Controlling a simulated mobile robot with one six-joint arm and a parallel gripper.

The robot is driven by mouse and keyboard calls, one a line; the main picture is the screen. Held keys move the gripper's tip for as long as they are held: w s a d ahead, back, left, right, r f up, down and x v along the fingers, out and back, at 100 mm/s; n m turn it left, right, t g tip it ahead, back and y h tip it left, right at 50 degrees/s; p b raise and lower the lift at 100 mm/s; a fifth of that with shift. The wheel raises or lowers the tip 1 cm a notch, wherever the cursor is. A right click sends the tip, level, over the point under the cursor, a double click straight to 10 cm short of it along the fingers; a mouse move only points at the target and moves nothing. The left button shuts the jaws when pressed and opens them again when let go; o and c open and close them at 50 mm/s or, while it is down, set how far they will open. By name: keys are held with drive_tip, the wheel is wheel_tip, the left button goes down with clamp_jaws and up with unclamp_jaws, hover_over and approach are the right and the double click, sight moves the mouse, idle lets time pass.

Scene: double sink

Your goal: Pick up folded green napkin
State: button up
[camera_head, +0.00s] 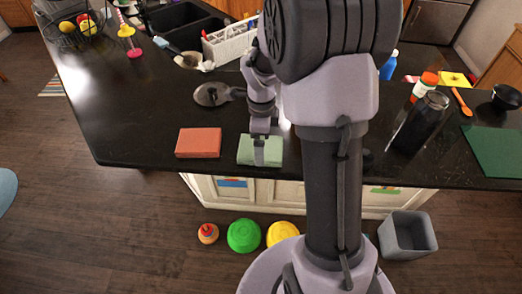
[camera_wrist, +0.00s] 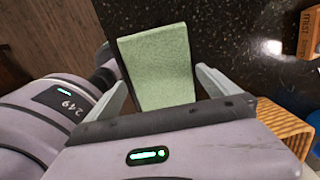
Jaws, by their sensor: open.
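The folded green napkin (camera_head: 246,151) lies flat near the front edge of the dark countertop, and my gripper (camera_head: 259,150) is over it in the head view. In the wrist view the pale green napkin (camera_wrist: 158,62) sits between the two fingers of my gripper (camera_wrist: 155,88), one finger on each side. The fingers are spread apart and hold nothing. The near end of the napkin is hidden behind the gripper body. I cannot tell how far above the counter the fingertips are.
A folded red cloth (camera_head: 199,142) lies left of the napkin. A dark bottle (camera_head: 420,122) and a dark green mat (camera_head: 496,150) are to the right. A grey flat object (camera_head: 212,94) lies behind. In the wrist view, an orange box (camera_wrist: 308,35) is at the upper right.

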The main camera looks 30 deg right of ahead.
drive_tip(key=shift+w+f, duration=0.2)
drive_tip(key=shift+f, duration=0.7)
drive_tip(key=shift+s+r, duration=0.1)
drive_tip(key=shift+c, duration=0.2)
drive_tip(key=c, duration=1.1)
drive_tip(key=shift+o, duration=0.2)
